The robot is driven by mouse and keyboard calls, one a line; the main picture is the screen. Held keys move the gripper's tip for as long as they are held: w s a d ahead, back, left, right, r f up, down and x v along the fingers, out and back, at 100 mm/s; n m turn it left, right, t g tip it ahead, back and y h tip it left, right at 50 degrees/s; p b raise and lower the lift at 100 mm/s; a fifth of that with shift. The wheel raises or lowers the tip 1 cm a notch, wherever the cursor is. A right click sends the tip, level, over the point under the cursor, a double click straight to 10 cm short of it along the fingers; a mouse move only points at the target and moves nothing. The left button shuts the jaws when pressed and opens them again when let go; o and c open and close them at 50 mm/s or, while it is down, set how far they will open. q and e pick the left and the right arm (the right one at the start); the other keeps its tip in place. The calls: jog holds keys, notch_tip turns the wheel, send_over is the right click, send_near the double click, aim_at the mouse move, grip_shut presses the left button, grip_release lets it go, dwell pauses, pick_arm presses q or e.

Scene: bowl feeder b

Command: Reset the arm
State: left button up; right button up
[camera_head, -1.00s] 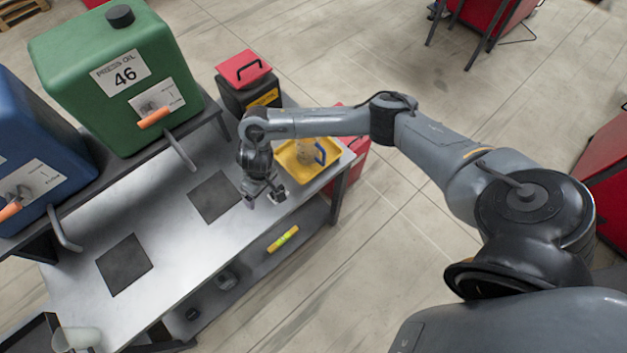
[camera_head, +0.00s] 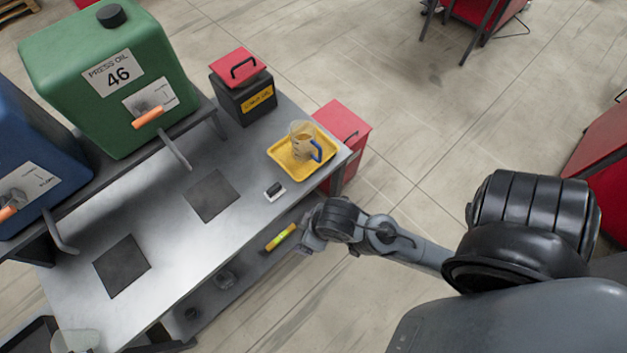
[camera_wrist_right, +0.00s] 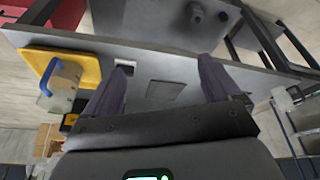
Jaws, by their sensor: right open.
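My right arm comes in from the lower right in the head view. Its gripper (camera_head: 304,246) is off the front edge of the bench, and its fingers are hard to make out there. In the right wrist view the gripper (camera_wrist_right: 160,82) has its two dark fingers wide apart with nothing between them. A clear measuring jug (camera_head: 301,138) with a blue handle stands on the yellow tray (camera_head: 282,158) at the bench's right end. The jug (camera_wrist_right: 66,84) and tray (camera_wrist_right: 88,66) also show left of the fingers in the wrist view. My left gripper is not in view.
The grey bench (camera_head: 165,250) has dark square pads and a small black-and-white item (camera_head: 274,191). A green oil container (camera_head: 110,80) and a blue one (camera_head: 30,150) stand on a raised shelf. A black box with a red lid (camera_head: 240,85) is behind the tray. Open floor lies right.

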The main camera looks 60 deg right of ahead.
jog(key=shift+s+d, duration=0.6)
jog(key=shift+s, duration=0.2)
jog(key=shift+r, duration=0.15)
notch_tip(320, 180, up, 18)
jog(key=p, duration=1.8)
